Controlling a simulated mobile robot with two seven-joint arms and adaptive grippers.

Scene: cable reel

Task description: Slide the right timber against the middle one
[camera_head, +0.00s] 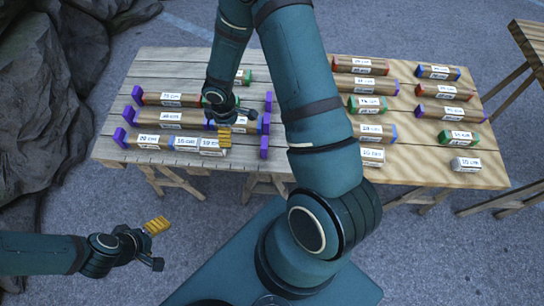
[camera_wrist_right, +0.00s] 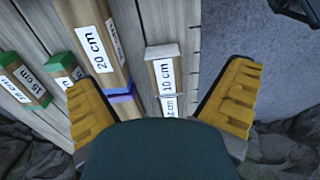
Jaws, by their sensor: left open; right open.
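The front row on the grey table holds a left timber (camera_head: 147,140) against a purple stop, a middle timber (camera_head: 186,144) and a right timber (camera_head: 211,146). All three are brown with white labels. In the right wrist view the right timber (camera_wrist_right: 162,72), marked 10 cm, has a pale upper end; part of the middle timber (camera_wrist_right: 168,105) shows below it. I cannot tell whether a small gap parts them. My right gripper (camera_head: 230,119), open and empty, hangs over the right part of the rows. My left gripper (camera_head: 152,243) is open, clear of the table's front edge.
A longer 20 cm timber (camera_wrist_right: 92,40) with a blue end lies beside the right timber. More timber rows and purple stops (camera_head: 264,145) stand close by. A lighter table (camera_head: 475,178) holds several loose timbers. Rocks (camera_head: 30,110) lie at the left.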

